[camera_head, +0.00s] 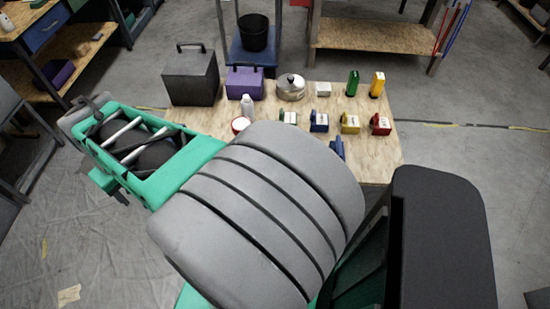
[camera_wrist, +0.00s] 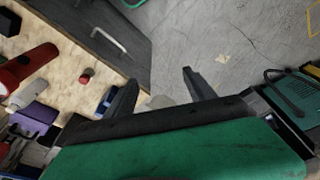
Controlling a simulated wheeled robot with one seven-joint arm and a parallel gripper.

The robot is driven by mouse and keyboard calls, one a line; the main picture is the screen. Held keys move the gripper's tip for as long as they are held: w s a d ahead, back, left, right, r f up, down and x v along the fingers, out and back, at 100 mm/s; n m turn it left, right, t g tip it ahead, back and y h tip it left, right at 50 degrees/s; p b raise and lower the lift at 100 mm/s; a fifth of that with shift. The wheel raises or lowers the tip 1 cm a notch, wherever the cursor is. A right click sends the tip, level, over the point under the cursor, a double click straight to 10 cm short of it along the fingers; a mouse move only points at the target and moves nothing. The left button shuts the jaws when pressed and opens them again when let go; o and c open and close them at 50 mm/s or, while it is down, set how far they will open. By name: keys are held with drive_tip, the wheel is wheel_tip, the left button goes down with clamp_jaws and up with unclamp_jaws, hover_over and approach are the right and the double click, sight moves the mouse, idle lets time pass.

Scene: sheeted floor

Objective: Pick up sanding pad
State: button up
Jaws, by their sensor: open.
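My gripper (camera_wrist: 162,88) is open in the wrist view, its two dark fingers wide apart. Grey floor and a small pale rounded shape, which I cannot identify, show between and behind the fingers. I cannot tell for sure which item is the sanding pad. The wooden table (camera_head: 385,160) holds small items, among them a white block (camera_head: 322,89), a blue item (camera_head: 337,147) partly hidden behind my arm, and several small coloured boxes with pale labels, such as a yellow one (camera_head: 350,123) and a red one (camera_head: 381,124). My arm hides the table's near left part.
A black case (camera_head: 190,78), a purple box (camera_head: 244,83), a metal pot (camera_head: 290,88), a green bottle (camera_head: 352,84) and a yellow bottle (camera_head: 377,85) stand at the back. A red torch (camera_wrist: 28,68) lies in the wrist view. The floor right of the table is clear.

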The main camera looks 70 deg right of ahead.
drive_tip(key=s+d+f+m+g, duration=0.1)
drive_tip(key=s+d+f+m, duration=0.15)
drive_tip(key=d, duration=0.45)
drive_tip(key=s+d+f+m, duration=0.1)
drive_tip(key=s+d+m, duration=0.25)
drive_tip(key=d, duration=0.35)
drive_tip(key=s+d+f+m, duration=0.2)
drive_tip(key=s+d, duration=0.3)
drive_tip(key=s, duration=0.1)
drive_tip(key=s+d+f+m, duration=0.1)
drive_tip(key=s+d+f, duration=0.2)
drive_tip(key=s+d, duration=0.2)
drive_tip(key=s+d+f+m+g+y, duration=0.1)
drive_tip(key=s+d+f+m, duration=0.1)
drive_tip(key=s+d, duration=0.3)
drive_tip(key=shift+s+f+m+p, duration=0.15)
drive_tip(key=shift+s+f+p, duration=0.05)
drive_tip(key=shift+s, duration=0.9)
drive_tip(key=shift+s+f+m+p, duration=0.15)
drive_tip(key=shift+s+f, duration=0.05)
drive_tip(key=shift+s, duration=0.85)
drive_tip(key=f, duration=0.4)
drive_tip(key=d+f, duration=0.1)
drive_tip(key=f, duration=0.2)
drive_tip(key=shift+f+p, duration=0.1)
drive_tip(key=shift+p, duration=0.3)
drive_tip(key=shift+f, duration=0.4)
drive_tip(key=shift+c, duration=0.4)
drive_tip(key=c, duration=1.4)
